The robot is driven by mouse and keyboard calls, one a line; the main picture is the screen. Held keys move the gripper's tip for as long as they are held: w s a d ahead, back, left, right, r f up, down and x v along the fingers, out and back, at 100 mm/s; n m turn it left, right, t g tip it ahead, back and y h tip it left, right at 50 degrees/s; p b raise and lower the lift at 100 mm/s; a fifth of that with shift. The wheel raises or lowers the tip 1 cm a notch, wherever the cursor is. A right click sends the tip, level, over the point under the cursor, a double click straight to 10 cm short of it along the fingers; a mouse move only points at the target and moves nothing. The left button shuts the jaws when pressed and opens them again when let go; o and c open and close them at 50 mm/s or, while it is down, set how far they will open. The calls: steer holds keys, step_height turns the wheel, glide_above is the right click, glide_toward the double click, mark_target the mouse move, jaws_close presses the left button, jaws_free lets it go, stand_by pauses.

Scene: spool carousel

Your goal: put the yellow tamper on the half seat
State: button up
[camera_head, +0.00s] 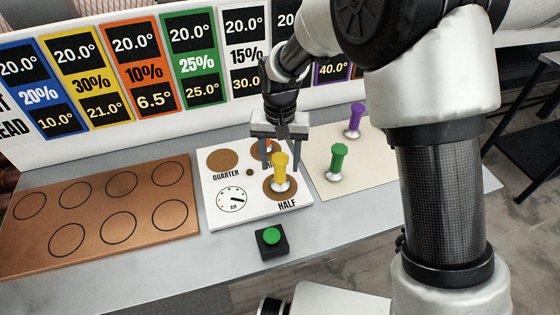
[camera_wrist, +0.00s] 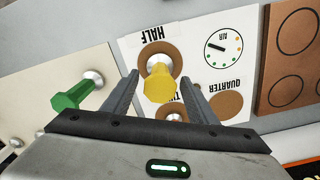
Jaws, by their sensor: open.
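The yellow tamper (camera_head: 280,172) stands upright on the brown round half seat (camera_head: 272,195), on the white panel's front right, above the word HALF. It also shows in the wrist view (camera_wrist: 160,84), its yellow top toward the camera and its metal base on the half seat (camera_wrist: 146,50). My gripper (camera_head: 281,163) is open, pointing down at the tamper. In the wrist view its fingers (camera_wrist: 160,76) are spread to either side of the tamper, with visible gaps on both sides. I cannot tell whether the fingertips are level with the handle or behind it.
A green tamper (camera_head: 338,160) and a purple tamper (camera_head: 355,119) stand on a cream mat (camera_head: 377,172) to the right. A copper board (camera_head: 100,215) with several rings is at left. A black button box (camera_head: 272,250) with a green button sits in front. A sign wall stands behind.

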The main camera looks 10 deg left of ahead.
step_height(320, 180, up, 11)
steer(key=s+d+r+t, duration=0.2)
steer(key=s+d+r, duration=0.2)
steer(key=d+r, duration=0.8)
steer(key=s+d+m+t, duration=0.1)
steer(key=s+d+t, duration=0.2)
steer(key=s+d, duration=1)
steer(key=shift+s+d+f+m+t, duration=0.2)
steer(key=shift+s+d+m+t, duration=0.15)
steer(key=shift+d, duration=0.75)
steer(key=shift+a, duration=0.1)
